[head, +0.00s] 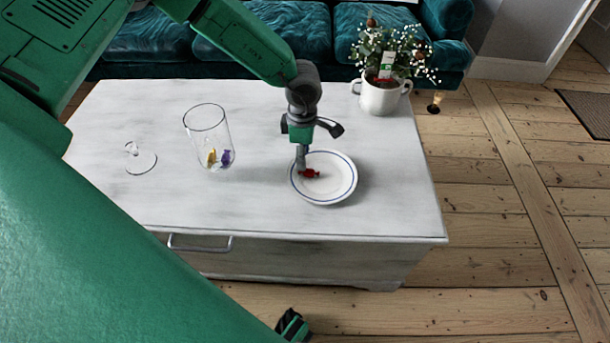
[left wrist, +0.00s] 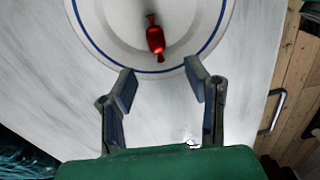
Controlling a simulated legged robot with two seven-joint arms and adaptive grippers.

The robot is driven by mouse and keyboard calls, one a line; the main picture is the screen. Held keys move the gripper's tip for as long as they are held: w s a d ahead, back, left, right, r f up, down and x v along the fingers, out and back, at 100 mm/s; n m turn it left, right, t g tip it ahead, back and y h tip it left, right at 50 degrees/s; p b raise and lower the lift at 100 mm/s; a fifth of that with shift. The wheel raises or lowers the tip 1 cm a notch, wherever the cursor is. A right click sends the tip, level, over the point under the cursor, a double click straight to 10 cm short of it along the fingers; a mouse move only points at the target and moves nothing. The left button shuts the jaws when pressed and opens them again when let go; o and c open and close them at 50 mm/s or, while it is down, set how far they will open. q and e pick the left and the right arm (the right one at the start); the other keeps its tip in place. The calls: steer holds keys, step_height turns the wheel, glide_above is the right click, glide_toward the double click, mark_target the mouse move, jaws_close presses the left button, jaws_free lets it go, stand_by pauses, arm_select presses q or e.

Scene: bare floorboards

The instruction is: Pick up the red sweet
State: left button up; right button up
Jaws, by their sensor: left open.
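The red sweet (head: 309,173) lies on the white plate with a blue rim line (head: 336,190), on the pale table. In the left wrist view the red sweet (left wrist: 155,38) sits beyond my fingertips, roughly in line with the gap between them, and the plate (left wrist: 100,35) is partly cut off by the top edge. My left gripper (head: 303,163) is over the plate, close to the sweet. In the wrist view my left gripper (left wrist: 160,82) is open, its two fingers apart with nothing between them. Its height above the plate is hard to tell.
A clear glass jar (head: 207,135) holding several wrapped sweets stands left of the plate. A glass lid (head: 139,160) lies further left. A white pot with a plant (head: 380,97) stands at the table's back right. A teal sofa (head: 300,28) is behind the table.

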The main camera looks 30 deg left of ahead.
mark_target(311, 171)
arm_select(q)
steer(key=shift+d+f, duration=0.35)
steer(key=shift+d, duration=0.1)
steer(key=shift+w+d+f+b, duration=0.2)
steer(key=shift+d+f+b, duration=0.3)
steer(key=shift+d, duration=0.3)
steer(key=f, duration=0.1)
steer(key=f+b, duration=0.1)
steer(key=a+f, duration=0.1)
steer(key=f, duration=0.1)
steer(key=shift+w+a+f+b, duration=0.1)
steer(key=shift+w+b, duration=0.15)
steer(key=shift+b, duration=0.15)
steer(key=shift+a+f, duration=0.15)
steer(key=shift+a, duration=0.05)
steer(key=shift+d, duration=0.35)
steer(key=c, duration=0.5)
steer(key=shift+d+r, duration=0.2)
steer(key=shift+r, duration=0.05)
steer(key=c, duration=0.3)
arm_select(e)
steer(key=f, duration=0.1)
steer(key=d+f, duration=0.1)
steer(key=f, duration=0.1)
steer(key=shift+d+f, duration=0.3)
steer(key=shift+d, duration=0.1)
